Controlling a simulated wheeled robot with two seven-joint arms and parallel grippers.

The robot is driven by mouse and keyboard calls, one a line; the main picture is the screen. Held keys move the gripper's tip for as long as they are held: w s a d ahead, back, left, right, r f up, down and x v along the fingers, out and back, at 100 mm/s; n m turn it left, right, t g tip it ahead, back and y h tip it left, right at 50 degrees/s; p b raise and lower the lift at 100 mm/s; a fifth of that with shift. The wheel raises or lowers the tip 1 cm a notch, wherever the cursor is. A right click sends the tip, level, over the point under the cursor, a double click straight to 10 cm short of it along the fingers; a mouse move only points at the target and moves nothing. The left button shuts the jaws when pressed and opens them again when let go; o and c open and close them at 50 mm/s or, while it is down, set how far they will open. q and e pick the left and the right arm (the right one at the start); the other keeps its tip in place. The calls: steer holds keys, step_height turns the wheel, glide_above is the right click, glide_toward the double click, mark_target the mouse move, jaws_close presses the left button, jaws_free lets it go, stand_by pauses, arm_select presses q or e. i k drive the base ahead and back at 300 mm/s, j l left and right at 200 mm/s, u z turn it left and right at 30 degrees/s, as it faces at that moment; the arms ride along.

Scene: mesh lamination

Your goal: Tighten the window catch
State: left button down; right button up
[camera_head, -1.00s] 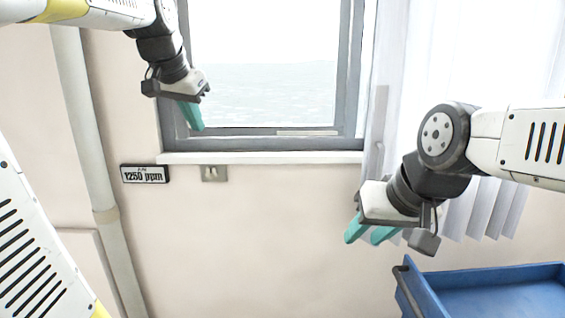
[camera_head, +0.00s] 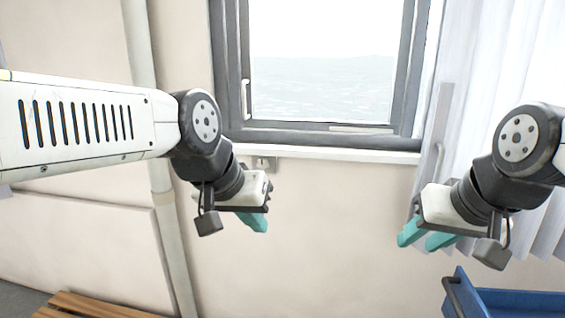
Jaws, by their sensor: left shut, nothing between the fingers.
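The window (camera_head: 322,88) has a dark grey frame and is at the top centre of the head view. The window catch (camera_head: 245,98) is a small pale handle, upright on the left side of the frame. My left gripper (camera_head: 254,222) is shut and empty, below the sill and apart from the catch, its teal fingers pointing down and right. My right gripper (camera_head: 423,238) is open and empty at the lower right, in front of the curtain, with a gap between its teal fingers.
A white sill (camera_head: 330,154) juts out below the window. A wall switch (camera_head: 264,164) sits under it. White blinds (camera_head: 500,70) hang at the right. A blue cart (camera_head: 520,303) is at the lower right, and a wooden slatted bench (camera_head: 90,305) at the lower left. A pipe (camera_head: 160,180) runs down the wall.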

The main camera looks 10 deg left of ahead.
mark_target(262, 164)
steer(key=k+j, duration=0.1)
steer(key=j, duration=1.15)
steer(key=k+u, duration=0.05)
